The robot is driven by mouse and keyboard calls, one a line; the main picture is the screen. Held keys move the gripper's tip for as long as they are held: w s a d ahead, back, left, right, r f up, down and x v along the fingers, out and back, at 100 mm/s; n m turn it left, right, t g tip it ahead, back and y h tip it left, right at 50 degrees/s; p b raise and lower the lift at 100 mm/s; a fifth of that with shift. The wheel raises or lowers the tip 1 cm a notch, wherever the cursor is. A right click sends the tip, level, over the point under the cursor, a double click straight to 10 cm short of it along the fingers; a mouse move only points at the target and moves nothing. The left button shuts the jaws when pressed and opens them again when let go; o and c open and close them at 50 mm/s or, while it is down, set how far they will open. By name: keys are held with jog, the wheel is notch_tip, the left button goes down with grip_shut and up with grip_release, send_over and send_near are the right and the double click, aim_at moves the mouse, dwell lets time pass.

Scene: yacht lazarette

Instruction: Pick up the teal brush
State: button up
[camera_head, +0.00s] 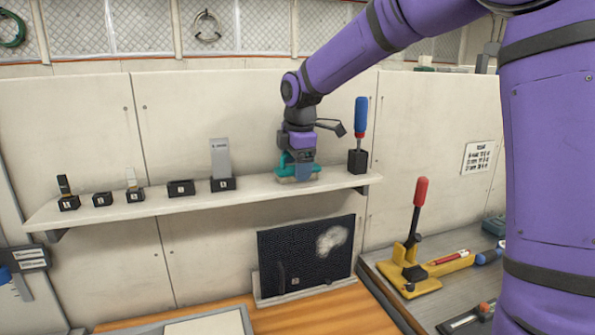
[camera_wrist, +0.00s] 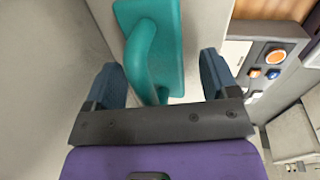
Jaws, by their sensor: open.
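The teal brush (camera_head: 297,176) sits on the wall shelf, right of the middle, with my gripper (camera_head: 302,168) directly at it. In the wrist view the brush (camera_wrist: 168,45) shows a flat teal block with a raised loop handle (camera_wrist: 140,58). My gripper's two blue-grey fingers (camera_wrist: 163,82) are spread apart. The handle's near end lies between them, with a gap on both sides. The brush still rests on the shelf. Its underside is hidden.
The shelf (camera_head: 130,211) also holds several small black holders, a grey block tool (camera_head: 221,160) to the left and a blue-handled tool (camera_head: 360,118) in a black stand to the right. Below are a dark mesh panel (camera_head: 290,260) and a red-handled yellow clamp (camera_head: 415,260).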

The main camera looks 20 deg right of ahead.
jog(key=shift+c, duration=0.2)
jog(key=c, duration=1)
jog(key=shift+r, duration=0.15)
jog(key=shift+r, duration=0.55)
jog(key=shift+s+r, duration=0.2)
jog(key=shift+r, duration=0.4)
jog(key=shift+s+r, duration=0.2)
jog(key=shift+r, duration=0.35)
jog(key=s+r, duration=0.1)
jog(key=s, duration=1.4)
jog(key=shift+s+r, duration=0.15)
jog(key=shift+r, duration=0.05)
jog(key=shift+a, duration=0.1)
